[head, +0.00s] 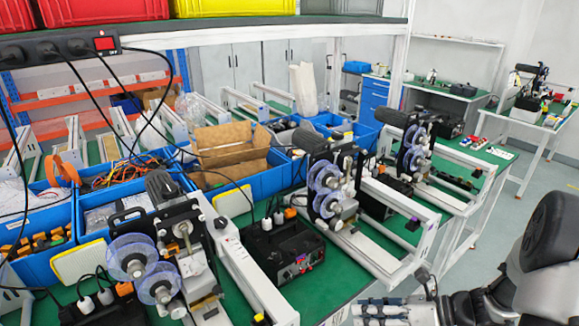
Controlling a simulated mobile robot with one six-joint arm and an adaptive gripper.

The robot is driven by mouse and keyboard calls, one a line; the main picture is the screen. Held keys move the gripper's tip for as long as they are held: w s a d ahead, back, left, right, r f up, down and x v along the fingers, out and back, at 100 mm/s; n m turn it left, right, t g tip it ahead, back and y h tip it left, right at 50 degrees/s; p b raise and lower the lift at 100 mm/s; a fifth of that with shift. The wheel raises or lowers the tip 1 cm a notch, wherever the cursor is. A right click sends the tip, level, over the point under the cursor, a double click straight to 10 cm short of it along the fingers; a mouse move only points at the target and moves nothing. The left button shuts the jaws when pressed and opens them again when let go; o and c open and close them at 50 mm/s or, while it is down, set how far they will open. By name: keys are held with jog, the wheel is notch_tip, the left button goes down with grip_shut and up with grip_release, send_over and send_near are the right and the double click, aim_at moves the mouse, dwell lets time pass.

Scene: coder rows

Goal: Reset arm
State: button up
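A large black and pale grey jointed shape fills the lower right corner of the head view. It looks like part of my own arm, folded close to the camera. Its dark parts run left along the bottom edge toward the workbench. My gripper (428,290) seems to be at the left end of these parts, low in the picture by the bench's near edge. It is small and partly cut off, so I cannot make out its fingers or anything between them.
Green-topped workbenches (345,279) hold several coding machines (160,254), black control boxes (285,250) and blue bins (89,214). Dark cables hang from a power strip (60,47) at upper left. Open grey floor (500,213) lies right of the benches; another table (535,118) stands beyond.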

jog(key=s+a+r+n+g+h, duration=0.4)
jog(key=s+a+r+n+h, duration=0.3)
jog(key=s+r+n, duration=0.7)
jog(key=s+d+r+n+t+h, duration=0.2)
jog(key=s+r+n+t+h, duration=0.2)
jog(key=n, duration=1.1)
jog(key=shift+s+d+r+t+h, duration=0.3)
jog(key=shift+s+d+t+h, duration=0.15)
jog(key=shift+h, duration=0.35)
jog(key=shift+a, duration=0.15)
